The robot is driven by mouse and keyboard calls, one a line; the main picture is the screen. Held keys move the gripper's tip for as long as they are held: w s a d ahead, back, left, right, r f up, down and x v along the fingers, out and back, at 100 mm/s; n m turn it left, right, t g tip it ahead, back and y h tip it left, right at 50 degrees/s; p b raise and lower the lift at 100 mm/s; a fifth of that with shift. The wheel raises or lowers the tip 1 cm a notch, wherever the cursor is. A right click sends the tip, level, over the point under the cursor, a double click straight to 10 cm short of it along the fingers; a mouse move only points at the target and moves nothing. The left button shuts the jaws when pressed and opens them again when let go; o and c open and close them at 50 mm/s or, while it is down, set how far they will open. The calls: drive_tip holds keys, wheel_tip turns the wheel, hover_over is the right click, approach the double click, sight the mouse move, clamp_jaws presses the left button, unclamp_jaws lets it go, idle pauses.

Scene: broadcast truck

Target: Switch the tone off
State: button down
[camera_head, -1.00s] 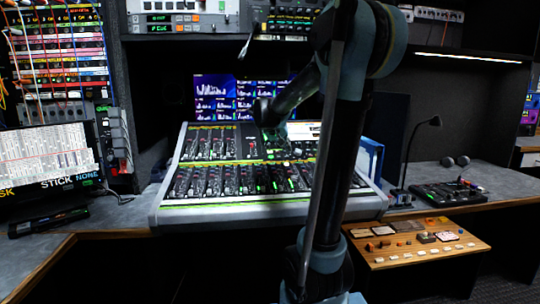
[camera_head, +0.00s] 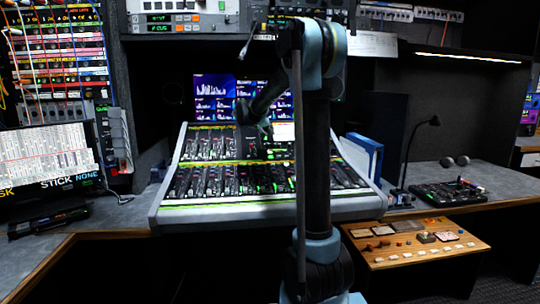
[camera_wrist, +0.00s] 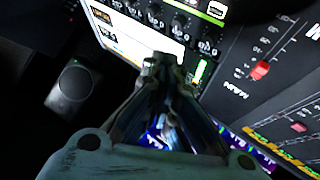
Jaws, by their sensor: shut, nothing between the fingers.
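My gripper (camera_wrist: 165,68) is shut and empty in the wrist view. Its tips lie over a lit panel (camera_wrist: 140,40) with a row of dark knobs (camera_wrist: 180,28). A small green-lit control (camera_wrist: 199,72) is just right of the tips; I cannot tell whether they touch anything. No label that I can read marks the tone control. In the head view the mixing console (camera_head: 225,213) stands mid-picture, with my arm over its right half; the gripper tips are too dark to make out there.
In the wrist view, a red fader cap (camera_wrist: 260,71) sits on a dark strip at right, and a round dark device (camera_wrist: 74,85) is at left. In the head view, a gooseneck lamp (camera_head: 415,150) and a wooden button panel (camera_head: 415,243) are right of the console.

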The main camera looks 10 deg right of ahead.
drive_tip(key=shift+w+f, duration=0.55)
drive_tip(key=shift+f, duration=0.8)
drive_tip(key=shift+w+f, duration=0.6)
drive_tip(key=shift+f, duration=0.75)
drive_tip(key=shift+w+f, duration=0.55)
drive_tip(key=shift+f, duration=0.8)
drive_tip(key=shift+w+f, duration=0.25)
drive_tip(key=shift+f, duration=0.4)
drive_tip(key=shift+r, duration=0.1)
drive_tip(key=shift+s+r, duration=0.3)
drive_tip(key=shift+r, duration=0.35)
drive_tip(key=shift+r, duration=0.1)
drive_tip(key=shift+s+r, duration=0.35)
drive_tip(key=shift+r, duration=0.4)
drive_tip(key=shift+s+r, duration=0.3)
drive_tip(key=shift+r, duration=0.4)
drive_tip(key=shift+s+r, duration=0.35)
drive_tip(key=shift+r, duration=0.4)
